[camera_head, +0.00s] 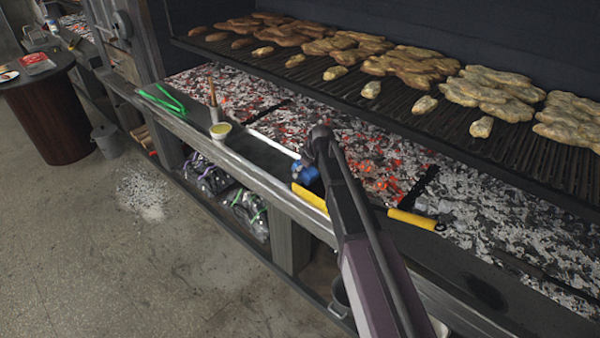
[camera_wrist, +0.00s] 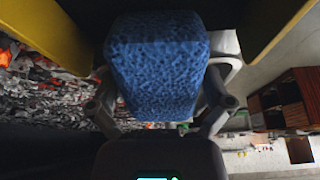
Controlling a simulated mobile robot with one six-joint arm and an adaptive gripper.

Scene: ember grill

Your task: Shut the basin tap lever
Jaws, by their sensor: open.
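I cannot make out a basin tap or its lever in either view. My gripper (camera_wrist: 158,100) shows in the wrist view with a finger linkage on each side. A blue, sponge-textured block (camera_wrist: 158,60) fills the space between them and hides what lies beyond. I cannot tell whether the fingers touch it. In the head view a small blue patch (camera_head: 305,174) shows at the end of my arm, above the grill's front ledge. My arm hides part of that area.
A yellow bar (camera_head: 415,219) lies behind my arm near glowing coals (camera_head: 375,165). Bread-like pieces lie on the grate above. A small cup (camera_head: 220,131) and green tongs (camera_head: 162,99) are on the ledge (camera_head: 265,180). A bucket (camera_head: 106,140) and round table (camera_head: 48,115) stand left. The left floor is mostly clear.

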